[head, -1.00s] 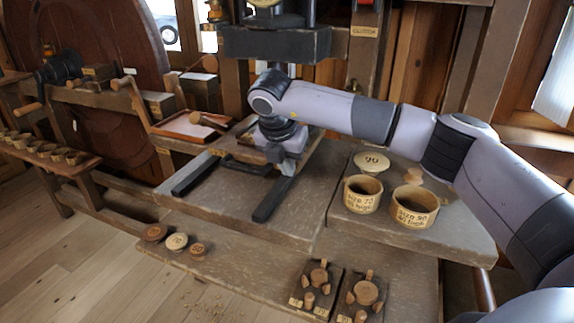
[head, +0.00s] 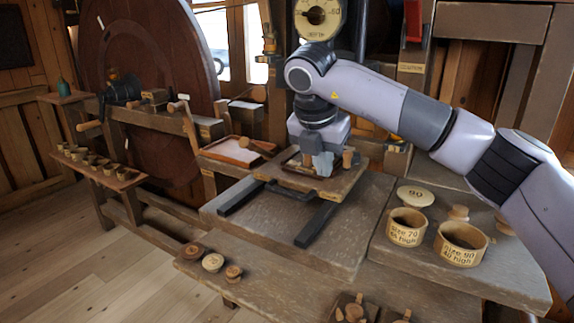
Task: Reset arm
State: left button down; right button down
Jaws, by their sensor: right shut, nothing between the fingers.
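My right arm reaches in from the right. My right gripper (head: 322,165) points down, shut and empty, over a small wooden board (head: 340,184) at the press. Small wooden pieces stand on the board close to the fingers; I cannot tell whether they touch. My left gripper is not in view.
Two labelled wooden cups, size 70 (head: 406,229) and size 90 (head: 461,246), stand on the right bench with a lid marked 90 (head: 415,196). Several discs, one pale (head: 213,262), lie on the front ledge. A tray (head: 238,150) and a dial (head: 317,14) are behind.

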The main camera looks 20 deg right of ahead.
jog(key=s+a+f+n+g+y+p, duration=0.1)
jog(key=s+a+f+n+g+y, duration=0.2)
jog(key=a+f, duration=0.45)
jog(key=s+a+f+n+y, duration=0.3)
jog(key=a+f+y, duration=0.25)
jog(key=a, duration=0.55)
jog(key=s+a+r+m+y+p, duration=0.1)
jog(key=s+a+r+m+y, duration=0.1)
jog(key=s+a+y, duration=0.35)
jog(key=s+a+r+m+y, duration=0.1)
jog(key=s+a+r+y, duration=0.1)
jog(key=a+y, duration=0.55)
jog(key=w+d+f+m+t+h+p, duration=0.25)
jog(key=d+f+m+t+h, duration=0.55)
jog(key=d+m+t, duration=0.75)
jog(key=s+d+f+m+g+h, duration=0.2)
jog(key=s+d+f+m+h, duration=0.2)
jog(key=s+f, duration=0.3)
jog(key=s+d+f+m+g+h, duration=0.3)
jog(key=s+d+f+m+h, duration=0.1)
jog(key=f, duration=0.8)
jog(key=s+d+m, duration=0.1)
jog(key=s+m, duration=0.1)
jog(key=s, duration=0.1)
jog(key=shift+s+f+m, duration=0.35)
jog(key=shift+s, duration=0.05)
